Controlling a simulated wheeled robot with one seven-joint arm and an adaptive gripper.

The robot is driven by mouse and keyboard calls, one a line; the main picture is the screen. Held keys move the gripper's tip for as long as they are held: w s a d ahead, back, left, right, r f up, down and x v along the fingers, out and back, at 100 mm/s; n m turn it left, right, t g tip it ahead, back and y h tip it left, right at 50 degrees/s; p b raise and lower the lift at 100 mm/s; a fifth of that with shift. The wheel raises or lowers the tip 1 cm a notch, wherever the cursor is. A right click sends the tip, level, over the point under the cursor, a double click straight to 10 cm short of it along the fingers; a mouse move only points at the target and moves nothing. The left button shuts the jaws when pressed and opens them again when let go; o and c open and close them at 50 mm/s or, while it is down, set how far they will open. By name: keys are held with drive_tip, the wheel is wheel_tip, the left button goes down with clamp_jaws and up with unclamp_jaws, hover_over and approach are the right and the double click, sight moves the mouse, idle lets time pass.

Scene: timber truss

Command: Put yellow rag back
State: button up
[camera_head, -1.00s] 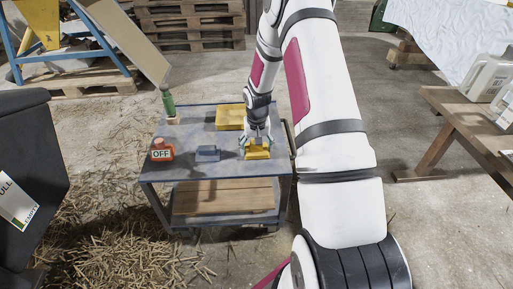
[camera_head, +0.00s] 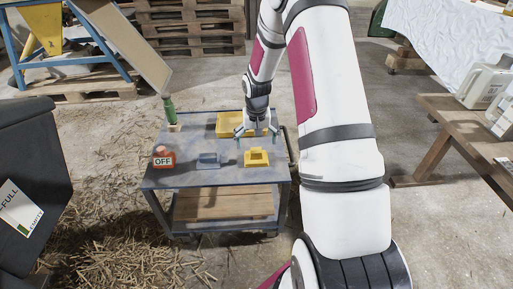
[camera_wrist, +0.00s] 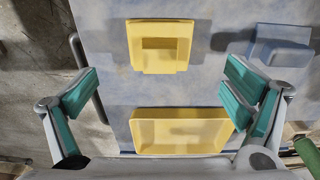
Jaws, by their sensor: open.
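The yellow rag (camera_head: 256,159), a folded block with a raised middle, lies on the grey cart top near its front right. In the wrist view the rag (camera_wrist: 159,62) lies flat at the upper middle, clear of the fingers. A yellow tray (camera_head: 228,122) stands behind it on the cart. The tray (camera_wrist: 181,145) looks empty in the wrist view, partly cut off by my gripper's body. My gripper (camera_head: 257,132) is open and empty, above the cart between rag and tray, its teal fingers spread wide. Part of the tray is hidden behind my gripper in the head view.
A blue-grey folded block (camera_head: 208,160) lies left of the rag. An orange-red object with an OFF label (camera_head: 163,158) and a green bottle (camera_head: 170,110) stand at the cart's left side. A dark bin (camera_head: 30,170) stands left. A wooden bench (camera_head: 450,130) is at right.

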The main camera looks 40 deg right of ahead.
drive_tip(key=s+a+r+n, duration=0.1)
drive_tip(key=s+a+r, duration=0.4)
drive_tip(key=r, duration=0.4)
drive_tip(key=s+a+r+n+p, duration=0.1)
drive_tip(key=s+a+r, duration=0.3)
drive_tip(key=r, duration=0.4)
drive_tip(key=s+a+r+n, duration=0.1)
drive_tip(key=s+a+r, duration=0.4)
drive_tip(key=r, duration=0.4)
drive_tip(key=s+a+r+n, duration=0.2)
drive_tip(key=s+a, duration=0.2)
drive_tip(key=s, duration=0.7)
drive_tip(key=s+a+r+n, duration=0.1)
drive_tip(key=s+a, duration=0.4)
drive_tip(key=s, duration=0.7)
drive_tip(key=shift+a+r+n+g+y, duration=0.3)
drive_tip(key=shift+r+n+y, duration=0.1)
wheel_tip(320, 180, up, 24)
drive_tip(key=t+p, duration=0.3)
drive_tip(key=p, duration=1.9)
drive_tip(key=shift+r+t, duration=0.15)
drive_tip(key=shift+t, duration=0.15)
